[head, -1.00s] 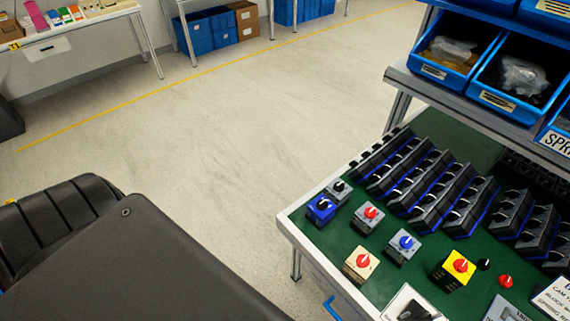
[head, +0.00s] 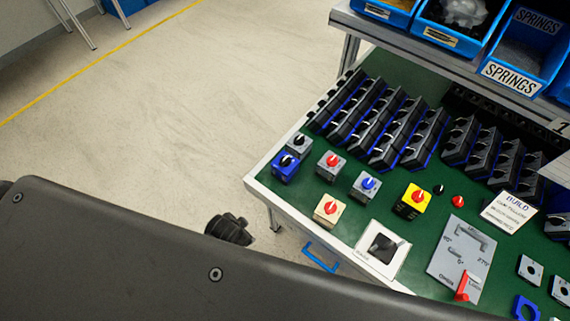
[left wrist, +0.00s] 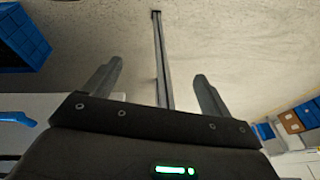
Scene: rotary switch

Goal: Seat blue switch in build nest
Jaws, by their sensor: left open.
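A blue-bodied switch (head: 286,166) with a black knob stands upright at the bench's left corner. A grey-bodied switch with a blue knob (head: 369,185) stands farther right. A white plate (head: 362,254) with a dark square recess lies at the bench's front edge; no switch sits in it, and its lettering is too small to read. A card headed BUILD (head: 513,211) lies to the right. My left gripper (left wrist: 158,72) is open with nothing between its fingers, over floor in the left wrist view. My right gripper is not in view.
Switches with red knobs stand on grey (head: 330,167), cream (head: 328,210) and yellow (head: 413,201) bodies. A grey angle-marked plate (head: 460,250) with a red lever lies right of the white plate. Racks of black blocks (head: 385,125) fill the back, below a shelf of blue bins.

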